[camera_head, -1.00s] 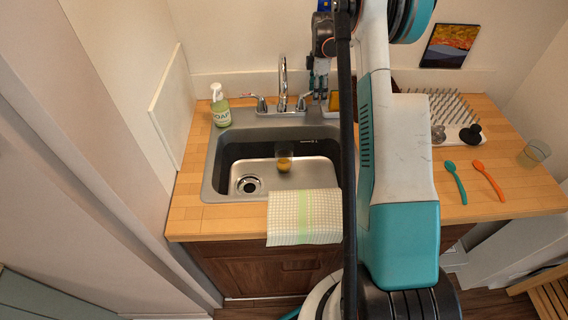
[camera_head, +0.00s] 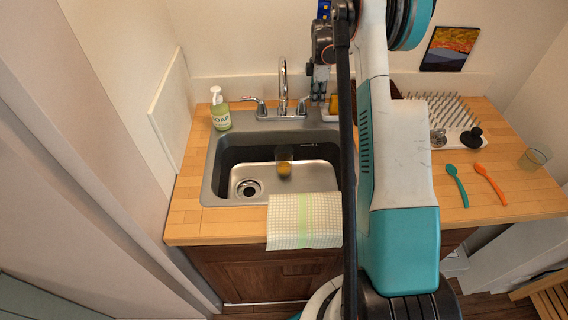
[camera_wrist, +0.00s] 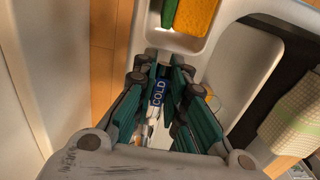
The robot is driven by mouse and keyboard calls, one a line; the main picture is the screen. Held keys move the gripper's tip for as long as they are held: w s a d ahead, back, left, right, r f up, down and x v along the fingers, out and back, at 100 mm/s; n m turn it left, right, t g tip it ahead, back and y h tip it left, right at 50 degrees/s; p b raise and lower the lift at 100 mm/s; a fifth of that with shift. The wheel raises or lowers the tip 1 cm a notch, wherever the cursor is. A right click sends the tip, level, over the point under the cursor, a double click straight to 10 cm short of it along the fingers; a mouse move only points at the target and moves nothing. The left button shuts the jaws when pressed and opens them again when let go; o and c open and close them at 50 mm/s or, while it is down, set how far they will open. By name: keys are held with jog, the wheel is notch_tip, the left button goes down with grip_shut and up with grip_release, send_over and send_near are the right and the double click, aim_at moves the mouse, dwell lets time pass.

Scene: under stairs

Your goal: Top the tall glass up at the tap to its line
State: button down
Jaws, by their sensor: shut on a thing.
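A clear glass (camera_head: 284,160) with amber-yellow in its lower part stands in the sink basin, below the tap spout (camera_head: 283,72). I cannot read a line on it, and no water stream is distinct. My gripper (camera_head: 319,97) is at the right side of the tap in the head view. In the wrist view my gripper (camera_wrist: 162,78) is shut around the tap handle marked COLD (camera_wrist: 158,92). The fingers hide most of that handle. The left tap handle (camera_head: 254,101) is free.
A soap bottle (camera_head: 220,110) stands left of the sink (camera_head: 211,170). A checked towel (camera_head: 304,220) hangs over its front edge. A second glass (camera_head: 533,157), two spoons and a spiked rack (camera_head: 446,110) are at right. An orange sponge (camera_wrist: 196,14) lies near the gripper.

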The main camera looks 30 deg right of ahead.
jog(key=m, duration=0.1)
jog(key=s+a+m+b, duration=0.1)
jog(key=m, duration=0.1)
jog(key=shift+f, duration=0.1)
jog(key=m, duration=0.1)
jog(key=s+a+m, duration=0.1)
jog(key=m, duration=0.2)
jog(key=shift+s+a+b, duration=0.2)
jog(key=shift+a+b, duration=0.05)
jog(key=shift+b, duration=0.15)
jog(key=shift+d, duration=0.1)
dwell(0.8)
jog(key=shift+w+d+n, duration=0.25)
jog(key=shift+d+n, duration=0.05)
jog(key=shift+n, duration=0.5)
jog(key=shift+w+d+n, duration=0.25)
jog(key=shift+d+n, duration=0.05)
jog(key=shift+n, duration=0.5)
dwell(0.6)
